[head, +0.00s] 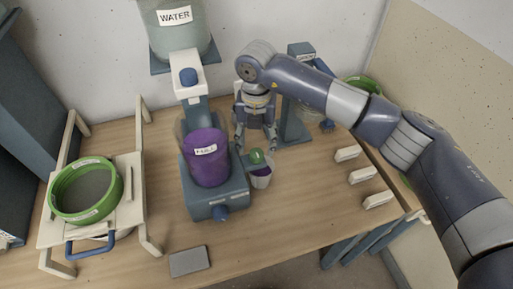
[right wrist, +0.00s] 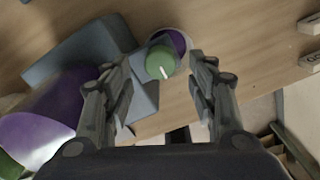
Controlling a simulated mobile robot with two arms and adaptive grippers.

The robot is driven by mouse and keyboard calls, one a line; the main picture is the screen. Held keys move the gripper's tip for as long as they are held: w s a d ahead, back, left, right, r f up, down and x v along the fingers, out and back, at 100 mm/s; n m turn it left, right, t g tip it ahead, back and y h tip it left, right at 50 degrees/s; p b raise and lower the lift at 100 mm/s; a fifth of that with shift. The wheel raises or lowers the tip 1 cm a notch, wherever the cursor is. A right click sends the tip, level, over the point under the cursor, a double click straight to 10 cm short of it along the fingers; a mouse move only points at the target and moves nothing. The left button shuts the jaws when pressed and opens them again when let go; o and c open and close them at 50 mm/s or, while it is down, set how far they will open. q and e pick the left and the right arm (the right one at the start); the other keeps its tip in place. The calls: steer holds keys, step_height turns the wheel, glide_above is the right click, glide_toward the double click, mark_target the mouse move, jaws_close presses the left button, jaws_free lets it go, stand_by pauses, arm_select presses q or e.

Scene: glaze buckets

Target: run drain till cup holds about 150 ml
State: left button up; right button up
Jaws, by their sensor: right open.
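A purple glaze bucket (head: 206,160) with a white label sits on a blue-grey stand (head: 215,207). On its right side is a drain with a green knob (head: 257,156). A small pale cup (head: 261,178) with purple inside is below the knob; its level cannot be read. My right gripper (head: 256,147) points down just above the drain, jaws open. In the right wrist view the green knob (right wrist: 160,62) lies between the two fingers, with no clear contact, and the cup rim (right wrist: 185,36) shows behind it. My left gripper is not in view.
A water tank (head: 180,38) stands at the back with a blue-knobbed dispenser (head: 188,78). A green-rimmed sieve (head: 86,190) rests on a rack at left. A grey slab (head: 190,261) lies at the front. White labelled blocks (head: 362,175) line the right side.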

mark_target(256, 152)
step_height(256, 152, up, 8)
steer(key=shift+r, duration=0.2)
stand_by(0.5)
